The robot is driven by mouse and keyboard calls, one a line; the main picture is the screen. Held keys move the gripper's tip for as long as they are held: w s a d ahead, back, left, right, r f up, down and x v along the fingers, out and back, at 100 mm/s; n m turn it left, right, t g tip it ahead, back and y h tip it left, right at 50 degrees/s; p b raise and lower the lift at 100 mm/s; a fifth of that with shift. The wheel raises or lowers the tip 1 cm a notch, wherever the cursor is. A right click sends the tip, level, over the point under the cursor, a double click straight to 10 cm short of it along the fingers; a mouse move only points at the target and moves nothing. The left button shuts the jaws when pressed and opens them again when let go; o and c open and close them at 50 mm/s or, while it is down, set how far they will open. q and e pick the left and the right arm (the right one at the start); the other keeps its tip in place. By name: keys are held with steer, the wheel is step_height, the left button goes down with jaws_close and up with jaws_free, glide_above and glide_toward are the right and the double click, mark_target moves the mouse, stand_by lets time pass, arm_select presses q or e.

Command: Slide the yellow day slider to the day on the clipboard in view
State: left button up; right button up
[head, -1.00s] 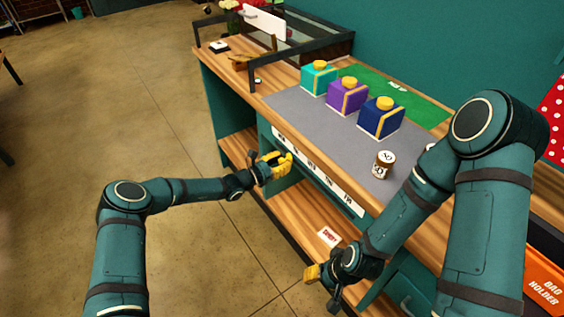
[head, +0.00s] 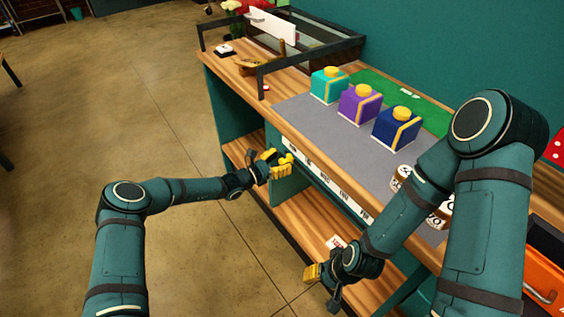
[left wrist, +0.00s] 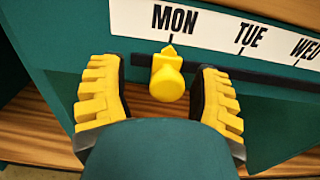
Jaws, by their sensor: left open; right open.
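The yellow day slider (left wrist: 166,78) has its pointer under MON on the white day strip (left wrist: 215,32), in the left wrist view. It rides on a dark rail (left wrist: 250,74) below the letters. My left gripper (left wrist: 160,85) is open, its yellow fingers on either side of the slider with visible gaps. In the head view my left gripper (head: 277,162) is at the left end of the day strip (head: 335,187) on the bench front and hides the slider. My right gripper (head: 318,275) is open and empty, low in front of the bench. I cannot make out a day on any clipboard.
Teal (head: 329,88), purple (head: 358,106) and navy (head: 395,130) boxes stand on the grey mat (head: 305,112). White-and-brown jars (head: 403,177) are partly behind my right arm. A lower wooden shelf (head: 300,222) lies beneath the strip.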

arm_select(q)
steer(key=shift+s+d, duration=0.1)
steer(key=v, duration=1.2)
stand_by(0.4)
steer(key=s+d+f+m+g+y, duration=0.1)
steer(key=s+d+f+m+g, duration=0.15)
steer(key=s, duration=0.25)
steer(key=s+d+f+m+g+y, duration=0.1)
steer(key=s+d+f+m+g, duration=0.1)
steer(key=s+d+m+g, duration=0.3)
steer(key=s+f+m+g+y, duration=0.1)
steer(key=s+f+m+g, duration=0.15)
steer(key=s, duration=0.35)
steer(key=s+a+m+y, duration=0.3)
steer(key=s+m, duration=0.3)
steer(key=s, duration=0.1)
steer(key=s+a+r+m+t+y, duration=0.1)
steer(key=s+a+m+y, duration=0.3)
steer(key=s+m, duration=0.3)
steer(key=shift+s+r+m+y, duration=0.15)
steer(key=shift+m+y, duration=0.15)
